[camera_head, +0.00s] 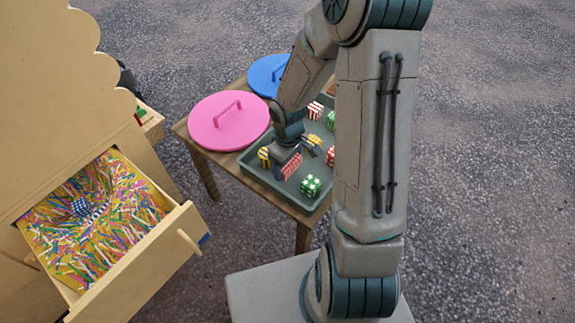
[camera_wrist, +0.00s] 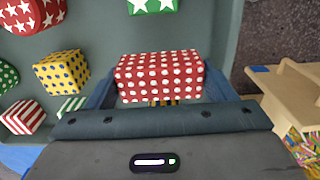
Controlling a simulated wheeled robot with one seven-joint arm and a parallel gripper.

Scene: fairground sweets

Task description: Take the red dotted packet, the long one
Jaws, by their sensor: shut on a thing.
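The long red packet with white dots (camera_wrist: 160,75) is between the fingers of my gripper (camera_wrist: 158,90) in the wrist view. My gripper is shut on it. In the head view the red dotted packet (camera_head: 291,167) shows below my gripper (camera_head: 287,160), over the left part of the grey-green tray (camera_head: 262,179). I cannot tell whether the packet still touches the tray floor.
Other packets share the tray: a green one with white stars (camera_head: 311,186), yellow dotted ones (camera_wrist: 62,72) and striped ones (camera_wrist: 23,117). A pink lid (camera_head: 228,121) and a blue lid (camera_head: 267,74) lie beside it. An open drawer (camera_head: 150,262) of colourful sticks stands left.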

